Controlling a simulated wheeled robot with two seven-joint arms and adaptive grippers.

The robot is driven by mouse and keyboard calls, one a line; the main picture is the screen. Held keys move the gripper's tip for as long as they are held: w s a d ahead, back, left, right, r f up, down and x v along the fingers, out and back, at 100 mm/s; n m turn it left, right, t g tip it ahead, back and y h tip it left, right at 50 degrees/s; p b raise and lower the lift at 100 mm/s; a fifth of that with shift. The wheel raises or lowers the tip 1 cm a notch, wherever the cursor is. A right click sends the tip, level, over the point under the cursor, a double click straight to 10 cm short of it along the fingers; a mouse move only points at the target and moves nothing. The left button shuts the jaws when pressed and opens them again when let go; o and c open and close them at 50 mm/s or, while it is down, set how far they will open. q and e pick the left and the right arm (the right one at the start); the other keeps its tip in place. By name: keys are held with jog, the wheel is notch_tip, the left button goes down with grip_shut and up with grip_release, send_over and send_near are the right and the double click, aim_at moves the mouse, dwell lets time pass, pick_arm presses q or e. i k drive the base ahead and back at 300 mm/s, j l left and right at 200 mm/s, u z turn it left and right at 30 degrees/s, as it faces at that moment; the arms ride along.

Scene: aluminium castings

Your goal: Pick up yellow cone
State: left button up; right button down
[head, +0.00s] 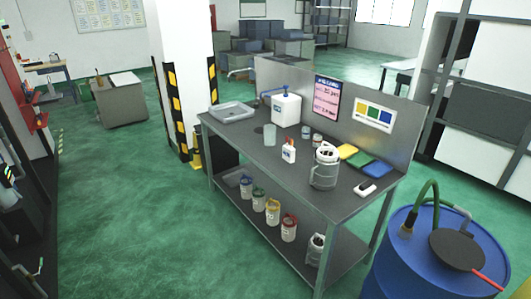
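A small yellow object (197,154), which looks like the yellow cone, stands on the green floor. It is close against the right side of the striped pillar's foot, left of the workbench. It is small in the head view, so its exact shape is hard to tell. Neither of my grippers shows in the head view, and nothing is seen touching the yellow object.
A grey workbench (255,155) with bottles and a lower shelf of containers fills the middle. A white pillar (182,40) with black-yellow guards stands behind its left end. A blue drum (395,255) is at front right. Green floor (130,220) is open at left.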

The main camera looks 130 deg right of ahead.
aim_at(197, 164)
jog(key=z, duration=3.95)
jog(key=u, duration=0.25)
jog(key=i, duration=5.6)
jog(key=i+z, duration=0.1)
jog(key=i, duration=0.45)
jog(key=i+j, duration=0.15)
jog(key=i, duration=0.35)
jog(key=i+j+z, duration=0.15)
jog(key=i, duration=0.4)
jog(key=i+j, duration=0.1)
jog(key=i, duration=0.4)
jog(key=z, duration=0.05)
